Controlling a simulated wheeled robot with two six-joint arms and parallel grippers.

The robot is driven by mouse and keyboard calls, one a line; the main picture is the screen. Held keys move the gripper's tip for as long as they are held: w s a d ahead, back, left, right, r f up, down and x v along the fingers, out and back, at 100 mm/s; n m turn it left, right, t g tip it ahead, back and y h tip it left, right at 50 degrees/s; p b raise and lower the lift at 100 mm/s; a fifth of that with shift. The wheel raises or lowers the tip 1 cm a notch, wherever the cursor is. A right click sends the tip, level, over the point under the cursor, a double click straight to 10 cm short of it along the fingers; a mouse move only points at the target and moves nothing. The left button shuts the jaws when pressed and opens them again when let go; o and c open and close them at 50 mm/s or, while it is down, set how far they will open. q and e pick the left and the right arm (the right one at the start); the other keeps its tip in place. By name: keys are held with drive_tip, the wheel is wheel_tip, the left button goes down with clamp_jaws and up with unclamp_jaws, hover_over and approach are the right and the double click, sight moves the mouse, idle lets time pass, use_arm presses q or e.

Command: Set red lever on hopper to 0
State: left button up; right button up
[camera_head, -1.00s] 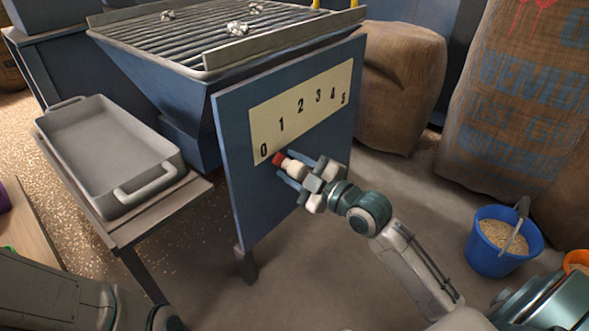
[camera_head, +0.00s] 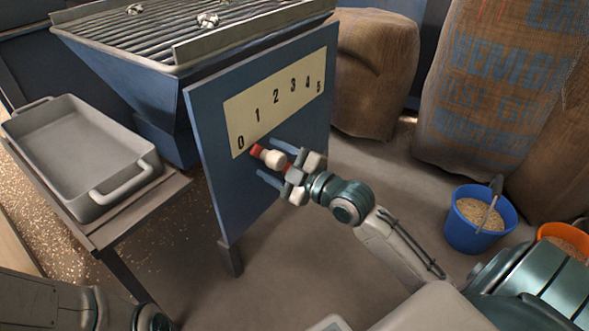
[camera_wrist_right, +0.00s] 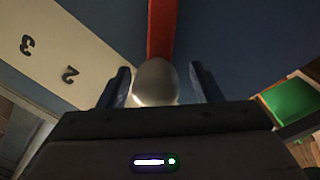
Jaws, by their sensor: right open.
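The red lever (camera_head: 256,151) sits on the hopper's blue side panel (camera_head: 228,205), its red end just right of and below the "0" of the number scale (camera_head: 278,98). Its pale knob (camera_head: 273,158) sticks out toward my right gripper (camera_head: 277,162). The right gripper is open, with its blue fingers on either side of the knob. In the right wrist view, the red bar (camera_wrist_right: 161,28) runs up from the knob (camera_wrist_right: 155,82), which lies between the open fingers (camera_wrist_right: 160,86); gaps show beside it. My left arm shows at lower left, but its gripper is out of view.
A grey tray (camera_head: 122,193) rests on a small table (camera_head: 104,233) left of the panel. A blue bucket of grain (camera_head: 470,237) and an orange one (camera_head: 566,232) stand at right. Sacks (camera_head: 370,70) stand behind. Floor before the panel is clear.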

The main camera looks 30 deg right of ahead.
drive_tip(key=p+v, duration=0.9)
drive_tip(key=v, duration=0.1)
idle(0.5)
